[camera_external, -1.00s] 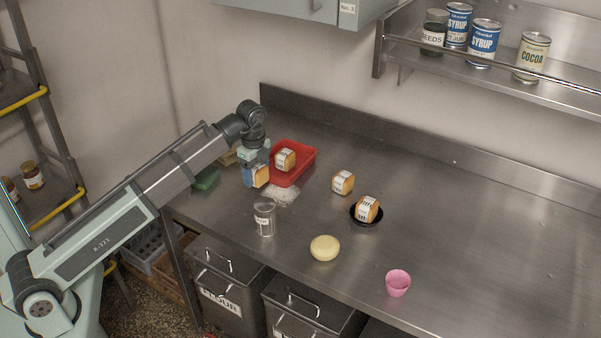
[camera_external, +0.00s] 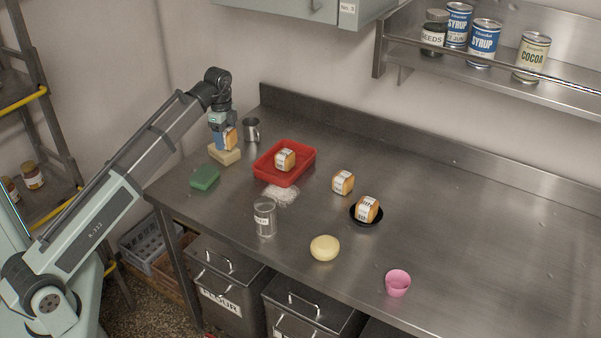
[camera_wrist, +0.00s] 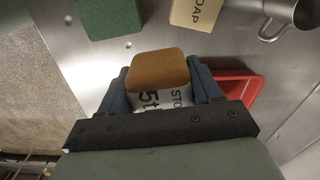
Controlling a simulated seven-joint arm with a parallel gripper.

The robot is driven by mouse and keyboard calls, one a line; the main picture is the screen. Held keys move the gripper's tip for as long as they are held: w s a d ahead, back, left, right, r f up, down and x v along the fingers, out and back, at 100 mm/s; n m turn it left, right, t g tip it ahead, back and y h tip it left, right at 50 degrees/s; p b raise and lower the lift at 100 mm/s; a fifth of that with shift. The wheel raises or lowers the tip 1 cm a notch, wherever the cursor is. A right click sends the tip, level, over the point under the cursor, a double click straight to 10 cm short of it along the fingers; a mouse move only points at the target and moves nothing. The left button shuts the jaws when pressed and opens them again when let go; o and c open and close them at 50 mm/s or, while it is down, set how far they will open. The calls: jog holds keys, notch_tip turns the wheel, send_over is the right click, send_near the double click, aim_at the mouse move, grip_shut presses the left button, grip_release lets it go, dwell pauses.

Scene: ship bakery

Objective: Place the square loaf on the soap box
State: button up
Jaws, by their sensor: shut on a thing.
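My gripper (camera_external: 225,138) is shut on a square loaf (camera_external: 232,138), orange-brown with a white printed wrapper. In the wrist view the loaf (camera_wrist: 158,70) sits between the two blue fingers. The soap box (camera_external: 224,156) is a low beige block at the left back of the counter. In the external view the held loaf is over or just at it; I cannot tell whether they touch. In the wrist view the soap box (camera_wrist: 196,12), lettered "OAP", lies ahead of the loaf, partly cut off by the top edge.
A green block (camera_external: 204,177) lies left of the soap box. A metal mug (camera_external: 252,130) stands behind it. A red tray (camera_external: 262,172) holding another loaf (camera_external: 285,159) is to its right.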

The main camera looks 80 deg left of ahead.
jog(key=shift+s+a+r+m, duration=0.6)
jog(key=shift+a+r+m, duration=0.5)
jog(key=shift+a, duration=3.85)
jog(key=shift+f, duration=4.7)
jog(key=shift+f, duration=0.15)
jog(key=o, duration=1.1)
jog(key=shift+c, duration=0.2)
notch_tip(320, 180, up, 12)
jog(key=shift+r, duration=0.2)
